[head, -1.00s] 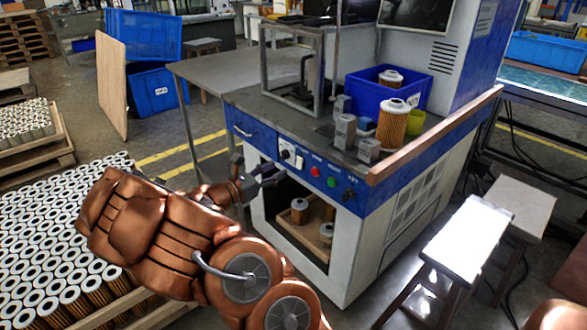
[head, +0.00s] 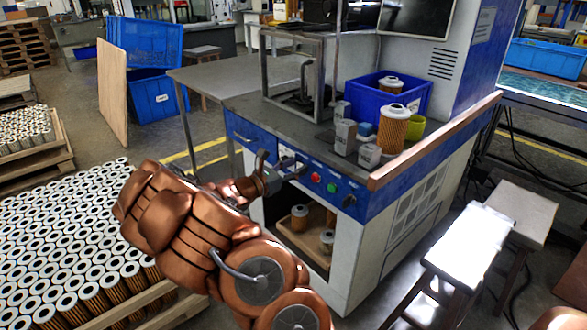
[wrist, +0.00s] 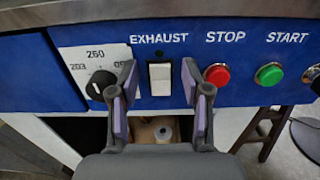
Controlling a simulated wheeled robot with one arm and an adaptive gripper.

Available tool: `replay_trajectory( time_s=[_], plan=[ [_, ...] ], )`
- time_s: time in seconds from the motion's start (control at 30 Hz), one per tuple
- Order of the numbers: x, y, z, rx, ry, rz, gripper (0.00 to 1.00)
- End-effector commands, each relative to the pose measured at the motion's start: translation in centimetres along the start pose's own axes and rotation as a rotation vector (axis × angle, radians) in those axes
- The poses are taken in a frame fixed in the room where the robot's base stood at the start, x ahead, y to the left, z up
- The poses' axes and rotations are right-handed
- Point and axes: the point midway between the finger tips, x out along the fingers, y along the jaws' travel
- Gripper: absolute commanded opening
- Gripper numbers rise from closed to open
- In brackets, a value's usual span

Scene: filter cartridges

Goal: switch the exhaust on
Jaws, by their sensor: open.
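The exhaust switch (wrist: 160,79) is a white rocker under the printed word EXHAUST on the blue panel (wrist: 225,95) in the wrist view. A small dark round spot sits just above it. My gripper (wrist: 160,82) is open, with one finger to each side of the switch in that view. Whether the fingers touch the panel cannot be told. In the head view my gripper (head: 283,172) is in front of the panel and hides the switch.
A black dial (wrist: 101,84) is left of the switch. A red STOP button (wrist: 217,75) and a green START button (wrist: 269,74) are to the right. Below the panel is an open compartment with filter cartridges (head: 299,218). Stools (head: 466,243) stand at the right.

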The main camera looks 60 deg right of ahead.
Motion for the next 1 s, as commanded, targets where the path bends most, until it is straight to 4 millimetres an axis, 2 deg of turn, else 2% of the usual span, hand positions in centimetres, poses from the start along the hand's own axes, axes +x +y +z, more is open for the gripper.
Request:
replay_trajectory(
  time_s=[0.17,0.6,0.83,1.0],
  plan=[
    [-0.01,0.00,0.00,0.000,0.000,0.000,0.46],
    [-0.03,0.00,-0.01,0.000,0.000,0.000,0.00],
    [-0.02,0.00,-0.09,-0.001,-0.007,0.000,0.00],
    [-0.02,0.03,-0.46,-0.003,-0.076,0.000,0.00]
  ],
)
